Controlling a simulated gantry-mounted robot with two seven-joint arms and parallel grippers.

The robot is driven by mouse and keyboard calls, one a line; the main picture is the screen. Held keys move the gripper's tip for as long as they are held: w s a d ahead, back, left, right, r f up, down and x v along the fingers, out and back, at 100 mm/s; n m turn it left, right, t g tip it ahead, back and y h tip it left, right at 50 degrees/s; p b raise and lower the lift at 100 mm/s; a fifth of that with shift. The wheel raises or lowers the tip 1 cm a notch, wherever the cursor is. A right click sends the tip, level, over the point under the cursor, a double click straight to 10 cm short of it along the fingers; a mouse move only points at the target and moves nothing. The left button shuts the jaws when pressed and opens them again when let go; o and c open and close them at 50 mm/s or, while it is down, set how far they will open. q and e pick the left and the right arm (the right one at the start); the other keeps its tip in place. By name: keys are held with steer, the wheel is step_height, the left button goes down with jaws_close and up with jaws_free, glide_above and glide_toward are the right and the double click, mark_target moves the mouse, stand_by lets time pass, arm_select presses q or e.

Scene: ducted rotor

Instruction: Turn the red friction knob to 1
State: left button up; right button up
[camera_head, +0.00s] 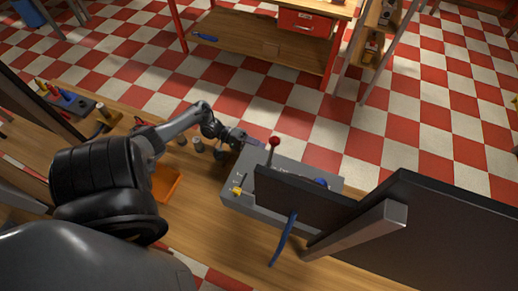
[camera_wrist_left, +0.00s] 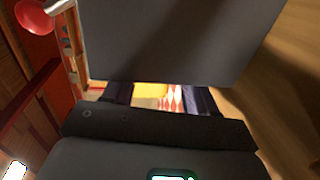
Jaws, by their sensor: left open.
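In the head view a grey control box (camera_head: 230,201) stands on the wooden bench. A red ball on a thin metal stalk (camera_head: 274,142) rises at its back edge; I cannot tell whether this is the friction knob. It also shows at the top left of the left wrist view (camera_wrist_left: 35,15). My left gripper (camera_head: 253,142) is open, beside the box's back left corner, left of the red ball. In the left wrist view its fingers (camera_wrist_left: 160,97) are apart with nothing seen between them, and a grey surface (camera_wrist_left: 180,40) fills the area beyond. No number marking is readable.
A dark panel (camera_head: 300,197) hides part of the box, and a large dark screen (camera_head: 430,225) covers the right. A yellow part (camera_head: 237,190) sits on the box's left side. An orange tray (camera_head: 167,183) and small cylinders (camera_head: 198,145) lie left of the box.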

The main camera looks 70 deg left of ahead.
arm_select(q)
steer(key=b+v, duration=0.1)
steer(key=v, duration=0.5)
steer(key=shift+s+a, duration=0.15)
